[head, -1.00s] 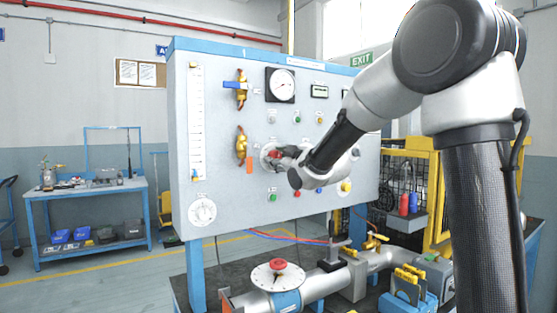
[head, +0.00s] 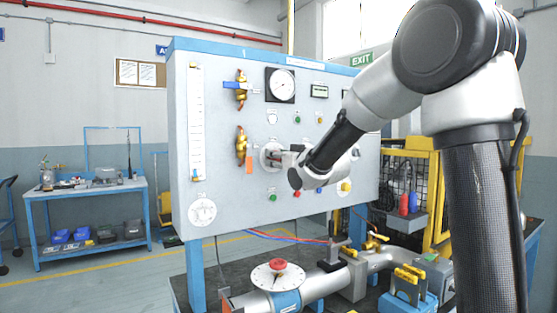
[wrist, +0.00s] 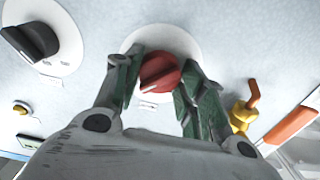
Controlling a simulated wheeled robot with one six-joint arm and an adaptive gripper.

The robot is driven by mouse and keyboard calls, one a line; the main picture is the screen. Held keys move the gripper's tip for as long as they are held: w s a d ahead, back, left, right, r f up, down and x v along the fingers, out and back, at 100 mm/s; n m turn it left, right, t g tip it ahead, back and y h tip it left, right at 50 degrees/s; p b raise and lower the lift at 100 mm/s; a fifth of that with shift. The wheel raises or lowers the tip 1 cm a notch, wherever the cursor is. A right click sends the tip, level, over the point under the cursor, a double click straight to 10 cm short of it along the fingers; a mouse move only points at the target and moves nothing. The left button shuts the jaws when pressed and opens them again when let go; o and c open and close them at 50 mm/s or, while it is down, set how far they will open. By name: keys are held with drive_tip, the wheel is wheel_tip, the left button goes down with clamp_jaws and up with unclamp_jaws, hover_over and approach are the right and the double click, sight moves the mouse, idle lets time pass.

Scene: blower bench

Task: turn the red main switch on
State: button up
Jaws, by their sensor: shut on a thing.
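The red main switch (wrist: 160,72) is a round red knob on a white round plate (wrist: 182,40) on the grey panel. In the wrist view a pale line on the knob points to the lower left. My gripper (wrist: 159,76) is shut on the knob, one green-grey finger on each side. In the head view my gripper (head: 281,158) reaches the panel from the right and hides most of the knob; the plate (head: 266,152) shows around it.
Green button (head: 273,197) is below. A black rotary knob (wrist: 32,42) is in the wrist view's upper left. Pipework with a red-capped flange (head: 278,268) lies below the panel.

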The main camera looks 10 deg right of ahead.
drive_tip(key=shift+f, duration=0.15)
drive_tip(key=o, duration=1)
drive_tip(key=v, duration=1.2)
